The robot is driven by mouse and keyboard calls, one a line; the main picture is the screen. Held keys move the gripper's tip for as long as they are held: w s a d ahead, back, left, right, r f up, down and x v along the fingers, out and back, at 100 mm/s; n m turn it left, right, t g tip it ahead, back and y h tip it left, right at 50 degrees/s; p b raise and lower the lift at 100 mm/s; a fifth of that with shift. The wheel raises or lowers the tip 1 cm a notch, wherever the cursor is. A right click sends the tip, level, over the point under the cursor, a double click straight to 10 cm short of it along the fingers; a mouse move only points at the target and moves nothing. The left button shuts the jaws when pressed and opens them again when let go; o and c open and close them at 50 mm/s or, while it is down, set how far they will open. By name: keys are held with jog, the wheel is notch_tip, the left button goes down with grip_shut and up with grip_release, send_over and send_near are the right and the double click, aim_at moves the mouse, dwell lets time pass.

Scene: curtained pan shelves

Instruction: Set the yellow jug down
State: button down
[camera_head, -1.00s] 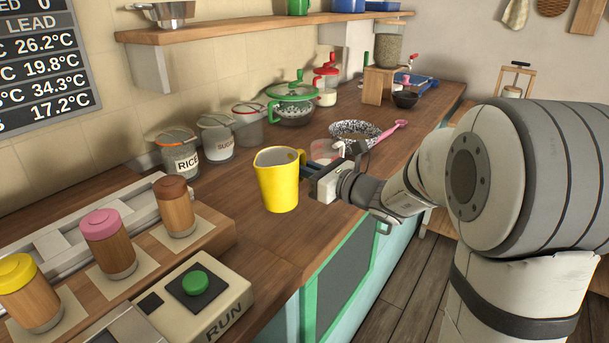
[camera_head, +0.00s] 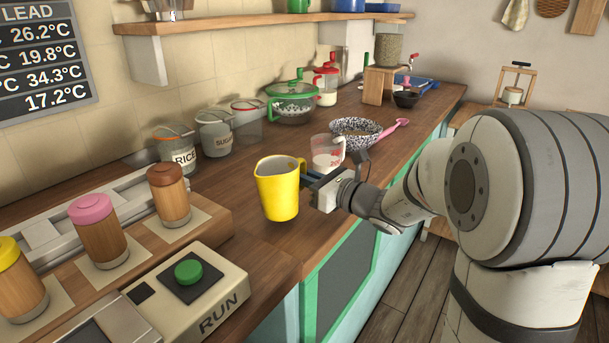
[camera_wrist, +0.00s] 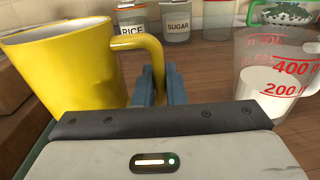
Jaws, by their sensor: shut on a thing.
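The yellow jug (camera_head: 278,192) is upright over the front part of the wooden counter, close to its front edge. My gripper (camera_head: 309,177) comes from the right and is shut on the jug's handle. In the wrist view the jug (camera_wrist: 62,75) fills the left side, and the blue fingers of my gripper (camera_wrist: 158,86) are at its handle. I cannot tell whether the jug's base touches the counter.
A measuring cup with white contents (camera_head: 327,155) stands just behind my gripper, with a speckled bowl (camera_head: 355,133) beyond it. The RUN box (camera_head: 190,287) and wooden-bodied jars stand to the left. Rice (camera_head: 175,150) and sugar (camera_head: 214,134) containers line the wall. Bare counter surrounds the jug.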

aim_at(304, 188)
jog(key=shift+f, duration=0.5)
jog(key=shift+f+b, duration=0.75)
jog(key=shift+b, duration=0.15)
jog(key=shift+f, duration=0.3)
jog(key=c, duration=1.4)
grip_release()
jog(key=c, duration=0.4)
jog(key=v, duration=1.5)
jog(key=shift+p, duration=0.3)
